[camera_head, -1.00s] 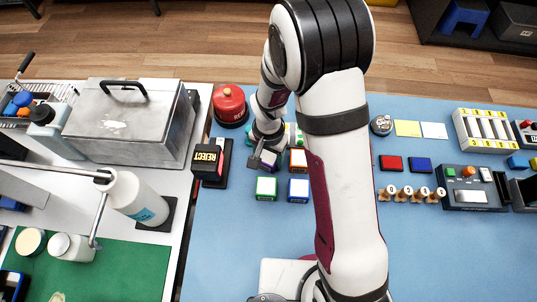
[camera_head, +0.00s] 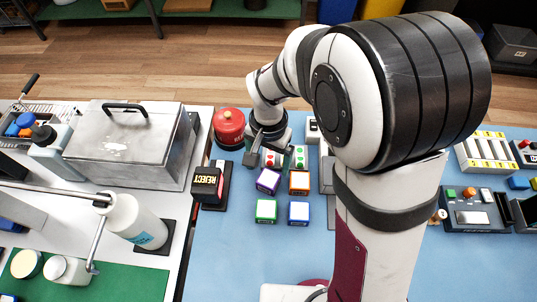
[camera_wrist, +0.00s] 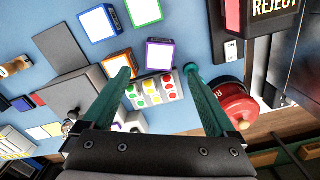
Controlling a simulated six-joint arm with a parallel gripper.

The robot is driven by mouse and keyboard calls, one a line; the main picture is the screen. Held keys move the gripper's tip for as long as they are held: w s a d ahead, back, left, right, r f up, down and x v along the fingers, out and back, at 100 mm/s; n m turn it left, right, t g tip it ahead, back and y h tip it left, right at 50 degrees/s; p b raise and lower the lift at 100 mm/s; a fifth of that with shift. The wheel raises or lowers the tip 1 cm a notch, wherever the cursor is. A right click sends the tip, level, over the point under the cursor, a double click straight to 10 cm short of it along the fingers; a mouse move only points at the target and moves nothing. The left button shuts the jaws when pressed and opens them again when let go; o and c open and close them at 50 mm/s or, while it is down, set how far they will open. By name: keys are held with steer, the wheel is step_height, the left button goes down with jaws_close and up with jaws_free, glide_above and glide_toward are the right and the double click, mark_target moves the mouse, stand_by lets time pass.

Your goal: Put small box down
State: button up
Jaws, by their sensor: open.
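A small box with a purple edge and white top (camera_head: 268,181) rests on the blue mat, slightly turned. It also shows in the wrist view (camera_wrist: 160,55), just beyond my fingertips. Beside it stand similar small boxes: orange (camera_head: 299,182), green (camera_head: 266,211) and blue (camera_head: 299,213). My gripper (camera_head: 264,150) is behind the purple box, over the sheets with coloured dots. In the wrist view my gripper (camera_wrist: 158,74) is open, with nothing between its teal fingers. The purple box looks free of both fingers.
A sheet with red, yellow and green dots (camera_wrist: 153,92) lies below my fingers. A red round container (camera_head: 229,127) and a black REJECT block (camera_head: 207,185) stand to the left. My arm hides much of the right side. Blue mat (camera_head: 235,255) is clear in front.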

steer(key=s+d+r, duration=0.3)
steer(key=s, duration=0.3)
steer(key=s+d+r+y, duration=0.1)
steer(key=s+d+r, duration=0.2)
steer(key=s, duration=0.3)
steer(key=s+d+r+m, duration=0.1)
steer(key=s+d+r, duration=0.2)
steer(key=s, duration=0.3)
steer(key=shift+s+r+y, duration=0.35)
steer(key=shift+r+y, duration=0.05)
steer(key=shift+r, duration=0.45)
